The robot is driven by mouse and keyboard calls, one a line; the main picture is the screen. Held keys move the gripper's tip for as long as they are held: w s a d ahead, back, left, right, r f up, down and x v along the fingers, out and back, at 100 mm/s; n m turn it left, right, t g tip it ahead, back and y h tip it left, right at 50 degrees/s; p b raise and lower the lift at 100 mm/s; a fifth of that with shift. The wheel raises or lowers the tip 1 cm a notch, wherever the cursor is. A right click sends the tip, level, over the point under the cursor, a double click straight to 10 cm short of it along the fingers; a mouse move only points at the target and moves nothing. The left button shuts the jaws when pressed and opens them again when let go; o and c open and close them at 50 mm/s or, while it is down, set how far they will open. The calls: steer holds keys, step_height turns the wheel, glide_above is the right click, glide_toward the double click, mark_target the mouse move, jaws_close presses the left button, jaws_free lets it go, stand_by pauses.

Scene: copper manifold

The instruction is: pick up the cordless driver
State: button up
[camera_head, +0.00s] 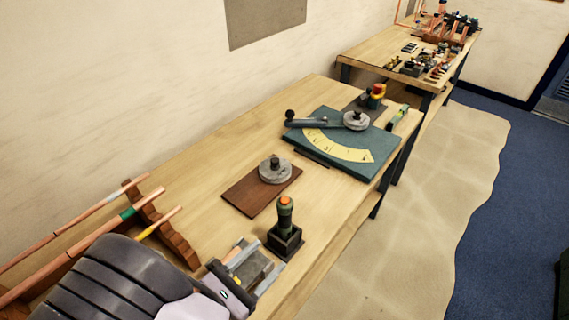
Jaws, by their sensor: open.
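An upright tool with a dark green grip and an orange top (285,212) stands in a square black holder (285,242) near the front edge of the near bench. It looks like the cordless driver, though I cannot be certain. Its lower end is hidden in the holder. My gripper (262,263) is at the bottom of the head view, just left of and nearer than the holder. Its jaws are apart, with no tool seen between them. Whether it touches the bench or holder is unclear.
A brown board with a round grey piece (275,170) lies behind the holder. Beyond it is a teal plate (375,145) with a yellow scale and lever. Copper pipes (70,240) rest on a wooden rack (165,225) at left. A second bench (375,52) stands farther back, cluttered.

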mark_target(281, 218)
steer(key=a+f+n+t+y, duration=0.2)
steer(key=a+n+t, duration=0.1)
steer(key=a+n, duration=0.1)
steer(key=b+x, duration=0.1)
steer(key=x, duration=0.7)
steer(key=d+b+x, duration=0.1)
steer(key=x, duration=0.8)
steer(key=shift+s+a+f+b, duration=0.1)
steer(key=shift+s+f+b, duration=0.05)
steer(key=shift+s+b, duration=0.15)
steer(key=shift+a, duration=0.1)
jaws_close()
